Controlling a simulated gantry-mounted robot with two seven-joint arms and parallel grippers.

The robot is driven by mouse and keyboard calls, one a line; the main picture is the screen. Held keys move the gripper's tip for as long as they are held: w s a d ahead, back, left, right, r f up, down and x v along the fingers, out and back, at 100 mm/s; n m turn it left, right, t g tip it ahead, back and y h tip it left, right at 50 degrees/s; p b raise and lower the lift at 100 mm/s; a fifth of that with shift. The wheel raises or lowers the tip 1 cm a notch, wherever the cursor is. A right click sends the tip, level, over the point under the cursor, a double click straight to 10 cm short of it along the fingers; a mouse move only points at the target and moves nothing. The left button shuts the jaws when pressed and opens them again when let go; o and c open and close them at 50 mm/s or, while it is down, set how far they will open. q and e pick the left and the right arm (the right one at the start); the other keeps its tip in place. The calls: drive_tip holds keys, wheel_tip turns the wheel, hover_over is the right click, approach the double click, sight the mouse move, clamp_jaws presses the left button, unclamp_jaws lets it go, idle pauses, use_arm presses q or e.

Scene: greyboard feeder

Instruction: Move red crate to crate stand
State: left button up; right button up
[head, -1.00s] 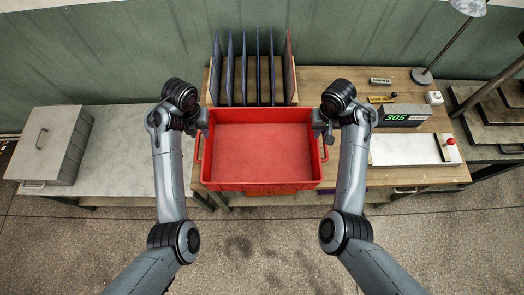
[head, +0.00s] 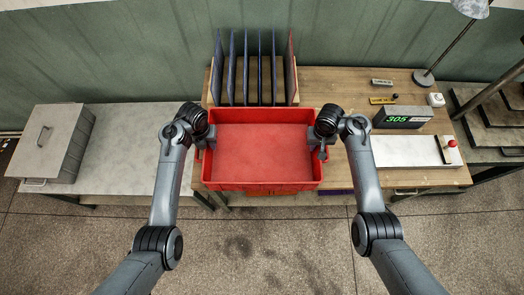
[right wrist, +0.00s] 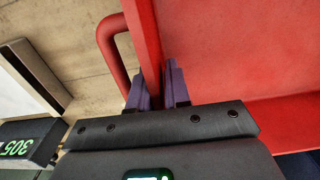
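The red crate (head: 262,153) sits upright and empty on the wooden table, at the middle of the head view. Its right wall and red loop handle (right wrist: 115,55) show in the right wrist view. My right gripper (head: 322,152) is at the crate's right wall. In the right wrist view its purple fingers (right wrist: 158,88) stand close together, one on each side of the wall, and look shut on it. My left gripper (head: 205,145) is at the crate's left wall; its fingers are too small to tell open from shut. I cannot identify the crate stand.
A divider rack (head: 252,75) stands just behind the crate. On the right are a display reading 305 (head: 402,116), a white plate with a red knob (head: 410,150) and a lamp (head: 425,77). A pale-topped table (head: 125,140) with a grey lidded box (head: 52,140) is left.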

use_arm(q)
drive_tip(key=shift+f, duration=0.3)
use_arm(e)
drive_tip(key=shift+f, duration=0.25)
use_arm(q)
drive_tip(key=shift+c, duration=1.3)
use_arm(e)
drive_tip(key=shift+c, duration=1.3)
use_arm(q)
clamp_jaws()
use_arm(e)
clamp_jaws()
use_arm(q)
drive_tip(key=shift+r, duration=0.15)
use_arm(e)
drive_tip(key=shift+r, duration=0.1)
